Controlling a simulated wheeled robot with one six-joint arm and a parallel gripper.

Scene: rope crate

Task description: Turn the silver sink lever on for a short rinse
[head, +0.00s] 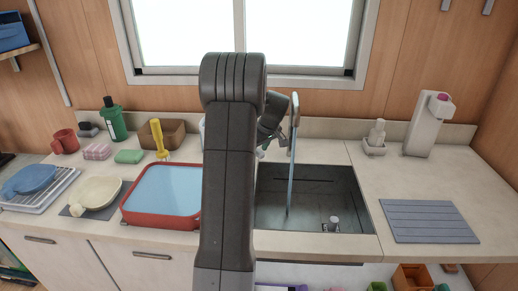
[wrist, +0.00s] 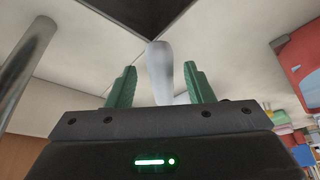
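The silver sink lever (wrist: 160,72) stands between the two green fingers of my gripper (wrist: 161,85) in the wrist view. The fingers are apart, with a gap visible on each side of the lever. In the head view my gripper (head: 270,128) is beside the faucet (head: 295,106), partly hidden behind my arm; the lever cannot be made out there. A thin bluish column (head: 290,175), which looks like running water, drops from the faucet into the dark sink basin (head: 320,205). A grey pipe (wrist: 22,65) shows at left in the wrist view.
A red tub with a blue inside (head: 125,208) sits left of the sink, partly behind my arm. A soap bottle (head: 376,132), a white dispenser (head: 425,128) and a grey ribbed mat (head: 430,222) stand to the right. A window (head: 310,40) is behind.

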